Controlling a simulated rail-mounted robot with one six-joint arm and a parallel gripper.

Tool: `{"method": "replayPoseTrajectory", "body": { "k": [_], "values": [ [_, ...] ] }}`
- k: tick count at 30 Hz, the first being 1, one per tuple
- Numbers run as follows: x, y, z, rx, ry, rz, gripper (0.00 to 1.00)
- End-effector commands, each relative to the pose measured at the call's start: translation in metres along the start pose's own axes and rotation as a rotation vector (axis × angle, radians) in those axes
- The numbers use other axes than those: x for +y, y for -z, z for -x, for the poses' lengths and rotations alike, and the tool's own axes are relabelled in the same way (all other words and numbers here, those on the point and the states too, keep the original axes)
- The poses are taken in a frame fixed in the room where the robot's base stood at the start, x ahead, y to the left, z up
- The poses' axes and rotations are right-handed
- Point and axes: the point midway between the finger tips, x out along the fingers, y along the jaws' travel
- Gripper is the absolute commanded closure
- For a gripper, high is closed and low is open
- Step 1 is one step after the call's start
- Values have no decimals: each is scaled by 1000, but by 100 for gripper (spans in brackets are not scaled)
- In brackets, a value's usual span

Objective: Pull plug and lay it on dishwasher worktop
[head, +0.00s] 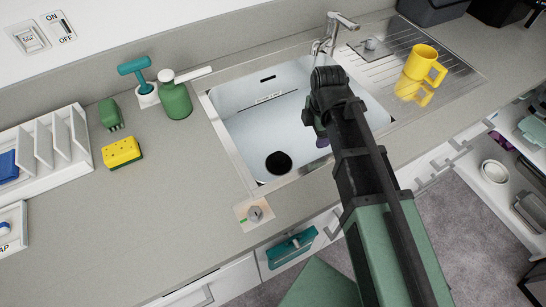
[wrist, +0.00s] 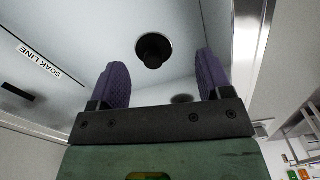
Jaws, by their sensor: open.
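The black round plug (head: 279,163) sits at the drain in the floor of the white sink (head: 240,110). In the wrist view the plug (wrist: 153,50) shows as a dark disc with a darker knob, inside a bright metal ring. My gripper (head: 321,136) is over the sink, to the right of the plug in the head view and mostly hidden by my arm. In the wrist view my gripper (wrist: 163,58) has its two purple fingers wide apart and empty, with the plug beyond and between them. Which counter is the dishwasher worktop I cannot tell; grey worktop (head: 185,215) lies left of the sink.
A tap (head: 338,30) stands behind the sink. A yellow mug (head: 424,65) is on the drainboard at right. A green bottle (head: 175,98), teal-handled brush (head: 137,72), yellow sponge (head: 121,152) and white rack (head: 45,150) stand left.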

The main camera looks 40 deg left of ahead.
Motion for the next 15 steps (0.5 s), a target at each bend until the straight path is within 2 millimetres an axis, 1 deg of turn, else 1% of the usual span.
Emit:
{"method": "replayPoseTrajectory", "body": {
  "k": [1, 3, 6, 8, 11, 14, 15],
  "values": [
    [16, 27, -22, 0, 0, 147, 28],
    [27, 58, -32, 0, 0, 337, 28],
    [34, 83, -36, 0, 0, 494, 28],
    [36, 89, -36, 0, 0, 531, 28],
    [35, 89, -34, 0, 0, 538, 28],
    [35, 88, -40, 0, 0, 535, 28],
    [35, 88, -46, 0, 0, 535, 28]
  ]
}}
